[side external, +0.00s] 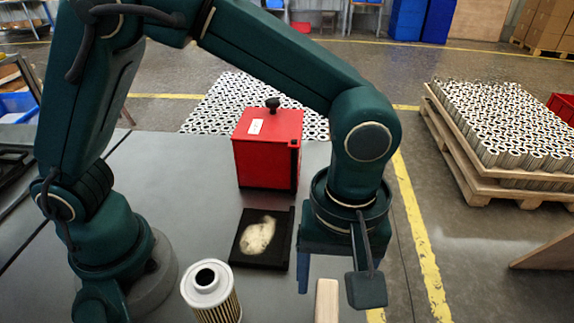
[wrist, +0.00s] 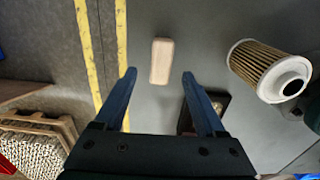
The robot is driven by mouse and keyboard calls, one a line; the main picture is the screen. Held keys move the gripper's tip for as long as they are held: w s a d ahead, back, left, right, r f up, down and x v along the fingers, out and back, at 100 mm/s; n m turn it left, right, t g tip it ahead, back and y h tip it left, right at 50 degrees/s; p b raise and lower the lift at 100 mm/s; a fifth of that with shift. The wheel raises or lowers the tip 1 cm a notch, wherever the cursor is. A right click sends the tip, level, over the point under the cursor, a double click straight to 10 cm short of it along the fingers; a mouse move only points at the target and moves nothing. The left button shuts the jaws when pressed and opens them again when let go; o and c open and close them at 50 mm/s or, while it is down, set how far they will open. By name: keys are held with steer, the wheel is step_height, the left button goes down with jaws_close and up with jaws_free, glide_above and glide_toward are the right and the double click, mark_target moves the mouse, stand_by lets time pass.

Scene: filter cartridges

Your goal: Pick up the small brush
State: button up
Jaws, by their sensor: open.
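The small brush shows as a pale wooden block with rounded ends, its bristles not visible. In the wrist view the brush (wrist: 162,61) lies on the grey table, ahead of and between the lines of my fingers. In the side external view the brush (side external: 327,300) is at the bottom edge, partly cut off. My gripper (wrist: 159,74) is open and empty, with one blue finger on each side of the brush's near end in the picture. The height of the fingertips above the table is hard to tell.
A filter cartridge (side external: 212,293) stands left of the brush; it also shows in the wrist view (wrist: 268,70). A black tray (side external: 279,262) with a pale patch and a red box (side external: 267,150) with a black knob are farther back. A pallet of cartridges (side external: 480,180) stands beyond the table.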

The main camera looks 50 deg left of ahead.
mark_target(327, 300)
steer(key=shift+s+d+f, duration=0.1)
steer(key=shift+s+f, duration=0.1)
steer(key=shift+f, duration=2.4)
jaws_close()
